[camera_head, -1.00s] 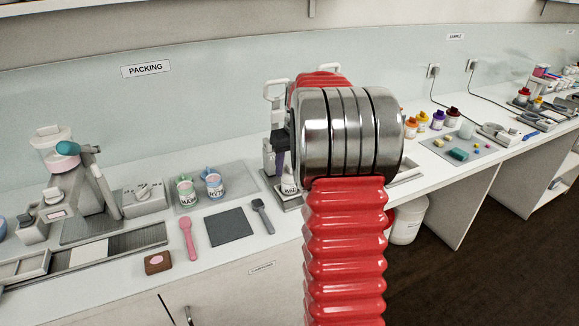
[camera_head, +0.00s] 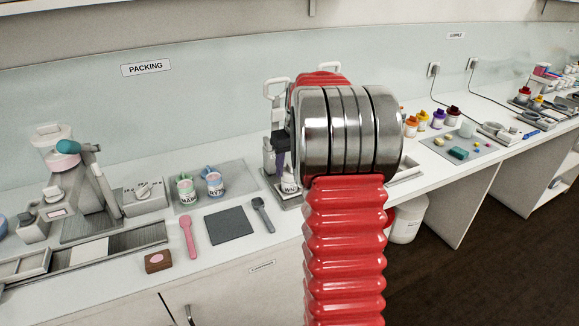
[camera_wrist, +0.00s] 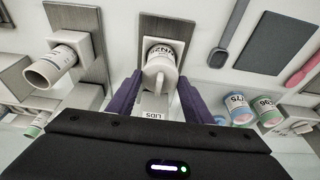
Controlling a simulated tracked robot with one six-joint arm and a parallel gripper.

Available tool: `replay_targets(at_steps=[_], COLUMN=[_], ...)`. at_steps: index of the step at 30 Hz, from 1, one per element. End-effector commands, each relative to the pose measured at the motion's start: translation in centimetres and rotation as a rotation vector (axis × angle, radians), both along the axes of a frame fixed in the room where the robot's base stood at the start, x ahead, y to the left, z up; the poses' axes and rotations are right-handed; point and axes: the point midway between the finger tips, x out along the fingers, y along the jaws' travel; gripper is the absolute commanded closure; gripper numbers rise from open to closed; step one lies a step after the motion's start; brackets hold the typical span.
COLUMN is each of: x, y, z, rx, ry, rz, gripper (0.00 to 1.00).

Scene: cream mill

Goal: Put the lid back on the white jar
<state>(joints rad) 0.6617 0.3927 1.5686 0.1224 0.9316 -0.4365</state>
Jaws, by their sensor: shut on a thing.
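In the wrist view, the two purple fingers of my gripper (camera_wrist: 159,84) are closed on the white lid (camera_wrist: 158,73). The white jar (camera_wrist: 160,50), with a dark-lettered label, stands on a grey board beyond the lid. The lid overlaps the jar in this view, so I cannot tell whether they touch. In the head view, the jar (camera_head: 290,184) shows low beside my arm, and a purple finger shows above it. The lid and most of my gripper are hidden there behind my arm.
A white cup-like vessel (camera_wrist: 50,66) is on another grey board. A grey spoon (camera_head: 262,211), dark mat (camera_head: 229,223), pink spoon (camera_head: 189,236) and two labelled jars (camera_head: 199,186) are left of my arm. A beige dispenser machine (camera_head: 75,190) stands farther left.

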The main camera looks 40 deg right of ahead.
Motion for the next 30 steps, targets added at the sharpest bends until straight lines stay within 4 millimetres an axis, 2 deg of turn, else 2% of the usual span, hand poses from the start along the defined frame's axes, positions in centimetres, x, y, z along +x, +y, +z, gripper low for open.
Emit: replay_targets(at_steps=[9,10,18,24,30], x=[-0.01,-0.01,-0.02,-0.02,-0.03], y=[-0.02,-0.02,-0.02,-0.03,-0.03], z=[-0.02,-0.02,-0.01,-0.02,-0.01], rx=[0.000,0.000,0.000,0.000,0.000], ry=[0.000,0.000,0.000,0.000,0.000], rz=[0.000,0.000,-0.001,-0.001,-0.001], gripper=[0.75,0.53,0.34,0.31,0.17])
